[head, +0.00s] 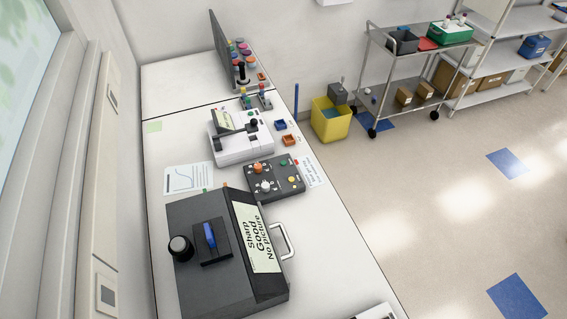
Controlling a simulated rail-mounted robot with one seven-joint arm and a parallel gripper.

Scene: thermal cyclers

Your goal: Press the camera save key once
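I cannot tell which button is the camera save key. My gripper is not in view.
A white instrument (238,145) with a small screen stands behind the control box. Small blue (280,125) and orange (290,140) trays sit near the bench's right edge. A metal handle (285,240) projects beside the dark instrument. A yellow bin (330,121) and cart stand beyond; floor is open right.

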